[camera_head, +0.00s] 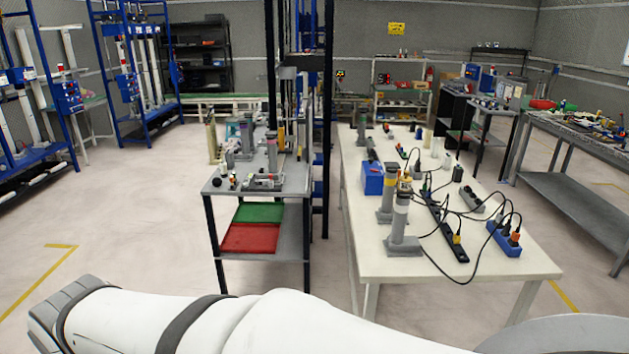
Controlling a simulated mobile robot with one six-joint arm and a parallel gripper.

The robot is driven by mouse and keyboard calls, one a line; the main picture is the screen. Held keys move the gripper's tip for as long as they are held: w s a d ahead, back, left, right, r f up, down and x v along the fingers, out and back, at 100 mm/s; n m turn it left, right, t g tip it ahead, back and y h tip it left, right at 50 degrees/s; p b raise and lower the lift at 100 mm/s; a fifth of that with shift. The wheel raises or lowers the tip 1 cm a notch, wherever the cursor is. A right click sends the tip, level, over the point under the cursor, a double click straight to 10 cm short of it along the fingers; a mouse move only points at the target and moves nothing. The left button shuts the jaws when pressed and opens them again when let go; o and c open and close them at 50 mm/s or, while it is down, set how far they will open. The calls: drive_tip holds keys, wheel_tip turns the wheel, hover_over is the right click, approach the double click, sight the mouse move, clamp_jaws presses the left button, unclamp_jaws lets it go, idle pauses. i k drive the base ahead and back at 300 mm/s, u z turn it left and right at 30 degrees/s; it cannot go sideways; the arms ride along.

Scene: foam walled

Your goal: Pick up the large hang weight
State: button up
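I cannot pick out the large hang weight for certain. Two grey upright cylinders with flat bases stand on the white table (495,268): the nearer grey cylinder (399,226) at its front left, and another grey cylinder (386,208) just behind it. Smaller upright pieces stand farther back, too small to identify. More grey upright pieces, such as the grey post (246,136), stand on the dark-legged workbench to the left. My white arm crosses the bottom of the view. My gripper is not in view, so its state and any load are hidden.
A blue box (373,178), a black power strip (446,229), a blue socket block (503,238) and loose black cables lie on the white table. The workbench (222,182) has red and green trays below. Open floor (130,215) lies left; a grey bench (577,196) stands right.

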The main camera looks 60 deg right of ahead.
sight(405, 182)
drive_tip(key=z, duration=2.75)
drive_tip(key=i, duration=1.65)
